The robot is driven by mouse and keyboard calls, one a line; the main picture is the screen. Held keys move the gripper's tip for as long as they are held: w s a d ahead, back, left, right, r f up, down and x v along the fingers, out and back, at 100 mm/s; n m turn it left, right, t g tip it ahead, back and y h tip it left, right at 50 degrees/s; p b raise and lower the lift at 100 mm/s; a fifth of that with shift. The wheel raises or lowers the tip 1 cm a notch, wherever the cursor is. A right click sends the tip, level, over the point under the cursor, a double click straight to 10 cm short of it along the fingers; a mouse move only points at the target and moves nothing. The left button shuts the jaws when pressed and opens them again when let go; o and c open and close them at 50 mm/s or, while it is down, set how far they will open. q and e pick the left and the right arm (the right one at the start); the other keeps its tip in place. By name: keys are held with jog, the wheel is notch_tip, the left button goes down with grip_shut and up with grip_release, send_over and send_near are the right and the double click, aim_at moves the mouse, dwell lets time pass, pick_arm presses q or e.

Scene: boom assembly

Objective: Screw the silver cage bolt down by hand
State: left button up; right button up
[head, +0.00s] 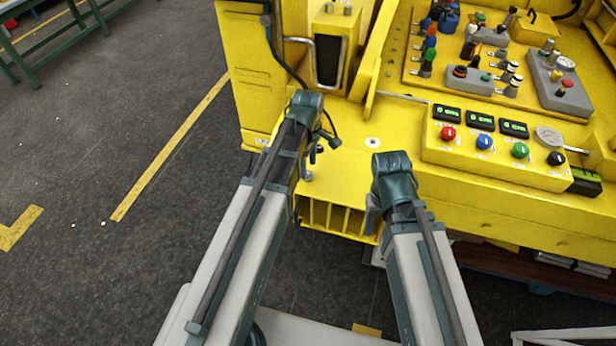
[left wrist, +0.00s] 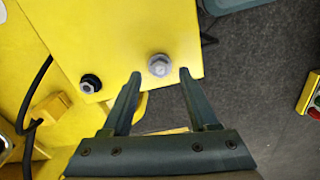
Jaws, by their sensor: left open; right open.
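In the left wrist view the silver cage bolt (left wrist: 158,66) stands near the corner of a yellow plate (left wrist: 125,40), with a pale washer-like rim under its head. My left gripper (left wrist: 160,73) is open, its two fingertips to either side of the bolt head; I see gaps and cannot tell their height above the plate. In the head view the silver bolt (head: 308,176) shows near the plate's front left corner, beside my left gripper (head: 318,152), whose fingers are partly hidden by its wrist. My right gripper (head: 372,215) is open and empty near the plate's front edge, its fingers mostly hidden.
A black bolt (left wrist: 90,84) stands on the same plate, left of the silver one. A dark cable (head: 285,60) hangs by my left wrist. A control box (head: 490,150) with coloured knobs sits right of my right gripper. Open floor (head: 110,120) lies left.

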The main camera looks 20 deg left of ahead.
aim_at(308, 175)
pick_arm(q)
notch_tip(308, 175, down, 2)
jog(key=shift+f+b, duration=0.1)
jog(key=shift+b, duration=0.55)
grip_shut()
